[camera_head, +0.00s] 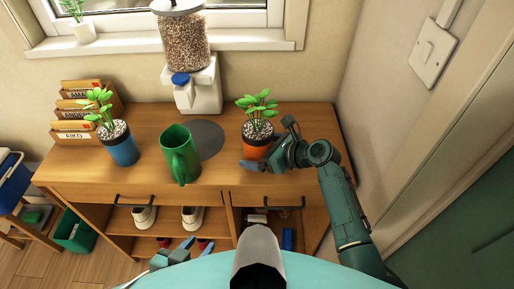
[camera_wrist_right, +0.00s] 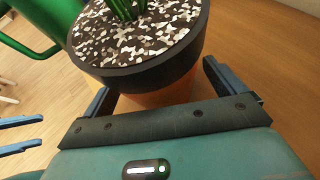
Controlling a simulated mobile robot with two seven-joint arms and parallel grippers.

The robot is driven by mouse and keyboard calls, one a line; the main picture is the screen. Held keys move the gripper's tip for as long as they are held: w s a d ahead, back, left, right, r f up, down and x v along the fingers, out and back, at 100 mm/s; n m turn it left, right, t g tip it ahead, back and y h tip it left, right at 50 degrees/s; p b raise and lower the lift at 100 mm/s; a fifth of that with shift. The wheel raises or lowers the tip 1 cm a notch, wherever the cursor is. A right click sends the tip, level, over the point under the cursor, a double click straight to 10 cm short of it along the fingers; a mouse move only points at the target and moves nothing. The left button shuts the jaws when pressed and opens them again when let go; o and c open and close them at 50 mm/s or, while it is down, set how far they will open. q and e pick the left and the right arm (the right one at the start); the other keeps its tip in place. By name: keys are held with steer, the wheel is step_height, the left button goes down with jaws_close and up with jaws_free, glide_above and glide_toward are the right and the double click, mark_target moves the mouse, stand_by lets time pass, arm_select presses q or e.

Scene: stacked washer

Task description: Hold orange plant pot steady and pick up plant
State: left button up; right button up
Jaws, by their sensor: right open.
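The orange plant pot (camera_head: 256,149) stands upright on the wooden cabinet top, with a dark rim and speckled gravel. The green leafy plant (camera_head: 257,104) rises from it. My right gripper (camera_head: 271,147) is low at the pot's right front side, its jaws open. In the right wrist view the pot (camera_wrist_right: 172,94) sits between the two spread fingers (camera_wrist_right: 160,90), and only the plant's stems (camera_wrist_right: 124,8) show at the top. My left gripper (camera_head: 186,246) is below the cabinet's front edge, empty; its two blue fingers (camera_wrist_right: 20,135) are apart at the left of the right wrist view.
A green mug (camera_head: 180,156) stands left of the orange pot, with a grey round mat (camera_head: 207,139) behind it. A blue pot (camera_head: 122,151) with a plant is further left. A dispenser (camera_head: 197,95) stands at the back. A wall (camera_head: 385,90) bounds the right.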

steer(key=c, duration=0.9)
